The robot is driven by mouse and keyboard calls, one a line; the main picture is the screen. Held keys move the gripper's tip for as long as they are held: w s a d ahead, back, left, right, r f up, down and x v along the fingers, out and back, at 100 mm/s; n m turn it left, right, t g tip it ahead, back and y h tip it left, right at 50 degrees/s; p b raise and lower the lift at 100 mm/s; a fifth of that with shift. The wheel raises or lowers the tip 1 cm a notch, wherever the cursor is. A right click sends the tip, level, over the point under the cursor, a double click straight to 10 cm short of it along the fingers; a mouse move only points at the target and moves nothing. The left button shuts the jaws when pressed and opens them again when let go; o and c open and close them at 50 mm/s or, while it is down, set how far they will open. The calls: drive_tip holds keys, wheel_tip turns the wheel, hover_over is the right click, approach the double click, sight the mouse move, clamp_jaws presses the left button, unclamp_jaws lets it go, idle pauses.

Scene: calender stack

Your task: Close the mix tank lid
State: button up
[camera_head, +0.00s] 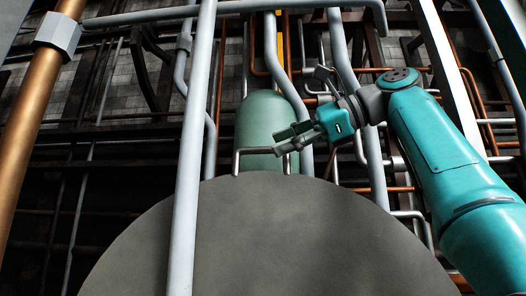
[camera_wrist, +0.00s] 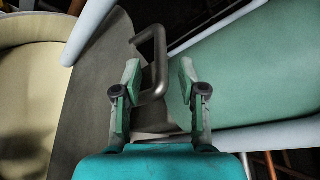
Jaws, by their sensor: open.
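The mix tank lid (camera_head: 290,235) is a large round grey disc filling the lower middle of the head view. In the wrist view its grey-brown face (camera_wrist: 88,95) stands beside a pale round tank opening (camera_wrist: 28,105), so the lid looks raised. A bent metal handle (camera_head: 252,151) rises from the lid's top edge; it also shows in the wrist view (camera_wrist: 158,62). My gripper (camera_head: 280,142) is at the handle's right end. In the wrist view my gripper (camera_wrist: 160,78) is open, with part of the handle between its fingertips. I cannot tell whether they touch.
A pale vertical pipe (camera_head: 190,150) crosses in front of the lid on the left. A green cylinder (camera_head: 262,115) stands behind the handle, with grey pipes (camera_head: 345,60) close by. A copper pipe (camera_head: 35,120) stands at far left.

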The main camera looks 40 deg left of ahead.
sight(261, 151)
drive_tip(key=shift+x, duration=2.7)
drive_tip(key=shift+c, duration=0.2)
clamp_jaws()
